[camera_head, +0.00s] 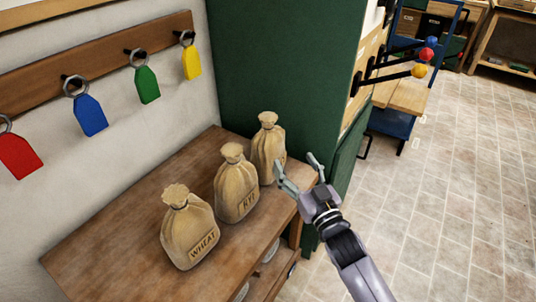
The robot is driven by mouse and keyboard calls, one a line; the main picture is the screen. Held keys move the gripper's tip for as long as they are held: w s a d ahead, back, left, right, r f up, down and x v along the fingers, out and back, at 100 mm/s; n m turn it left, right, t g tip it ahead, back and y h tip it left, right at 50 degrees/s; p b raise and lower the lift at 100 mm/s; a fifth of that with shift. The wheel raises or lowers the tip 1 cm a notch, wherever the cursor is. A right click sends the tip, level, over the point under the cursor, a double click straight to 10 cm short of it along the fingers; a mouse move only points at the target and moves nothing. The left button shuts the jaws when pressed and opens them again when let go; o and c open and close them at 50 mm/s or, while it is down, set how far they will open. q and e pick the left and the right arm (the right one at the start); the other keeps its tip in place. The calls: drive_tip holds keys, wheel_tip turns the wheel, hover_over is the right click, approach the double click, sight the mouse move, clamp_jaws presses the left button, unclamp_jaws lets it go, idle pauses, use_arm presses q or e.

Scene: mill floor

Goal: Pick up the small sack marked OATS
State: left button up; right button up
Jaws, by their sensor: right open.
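Three small tan sacks stand upright in a row on a wooden table (120,240). The nearest sack (188,230) is marked WHEAT. The middle sack (237,185) is marked with a short word that looks like RYE. The farthest sack (268,148) stands by the green cabinet, and I cannot read any marking on it; its lower part is partly hidden. My right gripper (297,165) is open and empty, just to the right of the farthest sack, with one finger close to its side. I cannot tell whether that finger touches it. My left gripper is out of view.
A tall green cabinet (280,60) stands right behind the farthest sack. Red, blue (90,115), green and yellow tags hang from a wooden rail (100,60) on the wall. Black rods with coloured balls (420,70) stick out at the upper right. The tiled floor (460,200) is clear.

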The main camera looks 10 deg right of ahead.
sight(268, 116)
drive_tip(key=x, duration=0.5)
drive_tip(key=p+x, duration=0.1)
drive_tip(key=x, duration=1.1)
drive_tip(key=shift+w+a+r, duration=0.1)
drive_tip(key=shift+r, duration=0.25)
clamp_jaws()
drive_tip(key=shift+r, duration=0.3)
